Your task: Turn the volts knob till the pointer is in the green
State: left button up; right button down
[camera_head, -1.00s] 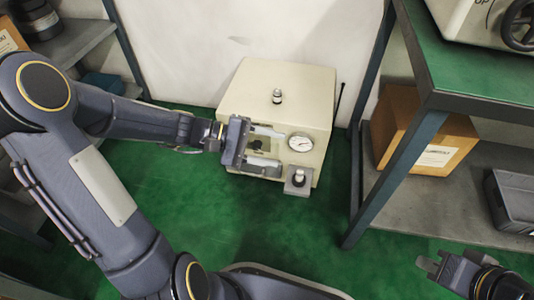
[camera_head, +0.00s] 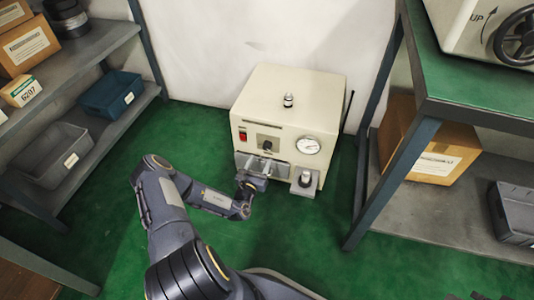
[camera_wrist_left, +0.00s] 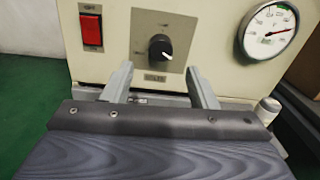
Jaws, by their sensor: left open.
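The black volts knob (camera_head: 267,145) is on a grey plate on the front of the cream box (camera_head: 290,90). In the left wrist view the knob (camera_wrist_left: 160,47) has a white mark slanting down to the right. The round gauge (camera_head: 307,146) is right of it; in the wrist view the gauge (camera_wrist_left: 270,30) has a thin red pointer toward the right. My left gripper (camera_head: 262,165) is open and empty, low before the panel. In the wrist view its fingers (camera_wrist_left: 160,80) stand either side, below the knob, apart from it. Only a tip of my right gripper (camera_head: 480,296) shows.
A red switch (camera_wrist_left: 92,27) is left of the knob. A grey block with a pale round top (camera_head: 306,180) juts out at the box's lower right. A bench (camera_head: 480,110) stands at right, shelves (camera_head: 90,60) at left.

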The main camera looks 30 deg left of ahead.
aim_at(266, 149)
pick_arm(q)
jog(key=w+b, duration=0.1)
jog(key=w, duration=0.1)
jog(key=w+a+b, duration=0.1)
jog(key=w, duration=0.2)
jog(key=shift+w+f, duration=0.1)
jog(key=shift+w, duration=0.5)
jog(key=shift+c, duration=0.3)
jog(key=c, duration=0.9)
